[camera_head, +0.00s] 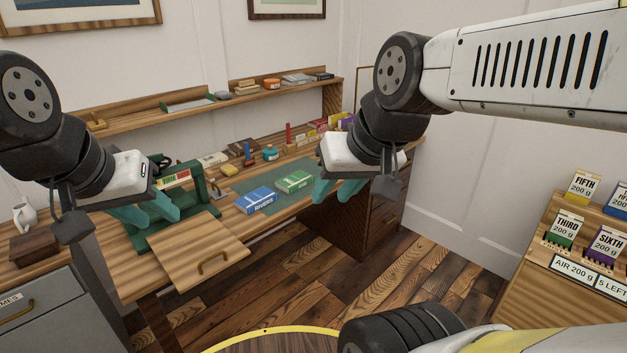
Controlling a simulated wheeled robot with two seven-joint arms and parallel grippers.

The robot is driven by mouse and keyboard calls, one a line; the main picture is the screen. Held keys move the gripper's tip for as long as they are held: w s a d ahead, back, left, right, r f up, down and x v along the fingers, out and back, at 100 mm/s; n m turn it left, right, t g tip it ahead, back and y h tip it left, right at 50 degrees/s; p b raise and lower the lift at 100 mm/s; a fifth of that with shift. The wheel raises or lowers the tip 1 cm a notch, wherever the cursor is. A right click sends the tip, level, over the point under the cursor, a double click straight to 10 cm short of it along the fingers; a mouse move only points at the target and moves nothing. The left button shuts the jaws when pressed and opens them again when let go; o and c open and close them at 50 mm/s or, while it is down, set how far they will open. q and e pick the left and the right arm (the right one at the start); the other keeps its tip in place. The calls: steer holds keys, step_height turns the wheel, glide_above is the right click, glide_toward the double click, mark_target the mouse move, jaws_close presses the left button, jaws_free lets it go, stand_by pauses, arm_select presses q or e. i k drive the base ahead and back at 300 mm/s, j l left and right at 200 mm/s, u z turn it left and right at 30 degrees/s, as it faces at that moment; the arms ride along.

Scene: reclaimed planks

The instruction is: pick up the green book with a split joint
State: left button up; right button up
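A green book (294,181) lies flat on the dark green mat of the wooden desk, with pale lettering on its cover. Its joint is too small to make out. A blue book (256,200) lies just to its left and nearer. My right gripper (337,191), with teal fingers, hangs to the right of the green book, apart from it in the picture, and looks open and empty. My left gripper (150,211) is far to the left, in front of a green press-like frame (178,207), and also looks open and empty.
A wooden board with a handle (197,253) juts out at the desk's front. A blue-lidded jar (270,153) and small items stand behind the mat. A shelf (223,103) runs along the wall. A rack of labelled packets (566,228) stands at right.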

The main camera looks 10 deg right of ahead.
mark_target(296, 180)
steer(key=z, duration=0.35)
steer(key=i+l+z, duration=0.1)
steer(key=i, duration=1.75)
